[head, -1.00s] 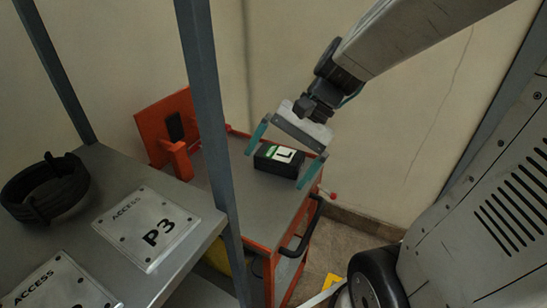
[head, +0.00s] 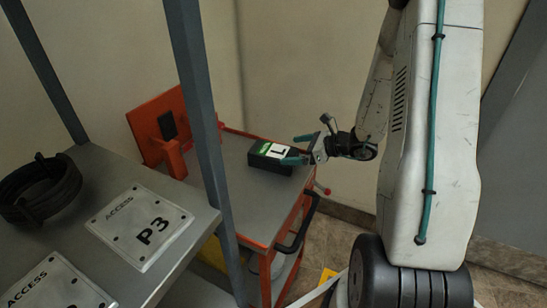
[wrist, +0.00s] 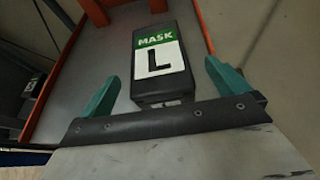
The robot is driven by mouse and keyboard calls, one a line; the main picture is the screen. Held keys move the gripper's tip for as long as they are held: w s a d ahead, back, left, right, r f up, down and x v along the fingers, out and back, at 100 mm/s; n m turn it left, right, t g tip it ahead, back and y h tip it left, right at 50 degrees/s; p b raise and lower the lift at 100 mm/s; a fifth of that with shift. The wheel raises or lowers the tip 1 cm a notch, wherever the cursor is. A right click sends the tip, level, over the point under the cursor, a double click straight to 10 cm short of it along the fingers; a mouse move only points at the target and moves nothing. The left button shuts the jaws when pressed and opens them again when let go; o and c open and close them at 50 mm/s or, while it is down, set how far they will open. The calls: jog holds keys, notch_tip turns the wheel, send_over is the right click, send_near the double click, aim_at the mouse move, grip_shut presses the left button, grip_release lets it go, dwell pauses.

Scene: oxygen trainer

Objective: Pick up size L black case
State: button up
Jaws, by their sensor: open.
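The black case (head: 266,160) with a green and white label marked "L" lies on the grey top of an orange-framed cart. In the wrist view the case (wrist: 163,88) reads "MASK L", and its near end faces my gripper. My gripper (head: 297,150) is at the right end of the case in the head view. In the wrist view its teal fingers (wrist: 168,85) stand wide apart, one on each side of the near end of the case, with gaps showing. It is open and holds nothing.
The cart (head: 240,203) has an orange upright bracket (head: 162,130) at its back left and a black handle (head: 299,225) in front. A grey shelf (head: 80,195) with a post (head: 205,110) stands at the left, bearing a black coil (head: 40,190) and ACCESS plates (head: 140,225).

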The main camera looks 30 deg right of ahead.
aim_at(283, 152)
jog(key=x, duration=0.6)
jog(key=shift+s+f, duration=0.2)
jog(key=shift+f, duration=0.05)
jog(key=c, duration=1.3)
